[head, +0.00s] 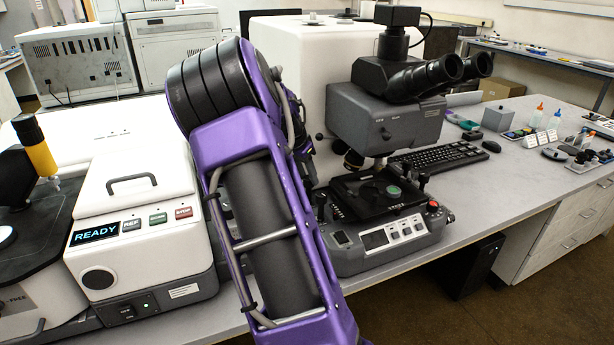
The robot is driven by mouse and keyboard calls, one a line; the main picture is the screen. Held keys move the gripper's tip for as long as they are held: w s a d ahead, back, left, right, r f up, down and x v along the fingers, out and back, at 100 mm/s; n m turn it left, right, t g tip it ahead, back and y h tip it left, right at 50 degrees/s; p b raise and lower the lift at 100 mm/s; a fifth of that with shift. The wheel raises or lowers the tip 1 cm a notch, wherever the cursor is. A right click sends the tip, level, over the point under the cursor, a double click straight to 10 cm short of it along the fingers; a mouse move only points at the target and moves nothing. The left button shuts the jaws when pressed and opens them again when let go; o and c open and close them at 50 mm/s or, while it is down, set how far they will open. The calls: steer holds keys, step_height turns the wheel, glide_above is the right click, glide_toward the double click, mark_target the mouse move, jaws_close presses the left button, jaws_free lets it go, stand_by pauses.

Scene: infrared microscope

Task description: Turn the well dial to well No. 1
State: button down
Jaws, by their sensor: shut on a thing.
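The infrared microscope (385,115) stands on the bench right of my arm, with a grey head, black eyepieces and a white housing behind. Its black stage (400,207) carries a small round green-marked piece (393,190). The grey base below has a control panel (393,235) with buttons and a small display. I cannot make out a well dial or its number here. My purple arm rises across the middle and bends over at the top. Its far part goes down behind the forearm, beside the microscope's left side. My gripper is hidden there, so its fingers and anything between them do not show.
A white instrument (135,215) with a READY display stands close left of my arm. A keyboard (440,158) and mouse (491,146) lie right of the microscope. Small bottles and boxes sit farther right. The bench front right of the base is clear.

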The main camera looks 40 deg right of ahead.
steer(key=shift+s+d+n+t+b, duration=0.15)
steer(key=shift+n+t+b, duration=0.6)
steer(key=shift+n, duration=1.25)
steer(key=c, duration=0.5)
jaws_free()
steer(key=p+v, duration=0.2)
steer(key=v, duration=1.5)
steer(key=shift+d+r+p, duration=0.15)
steer(key=shift+r+p, duration=0.15)
steer(key=shift+r, duration=0.05)
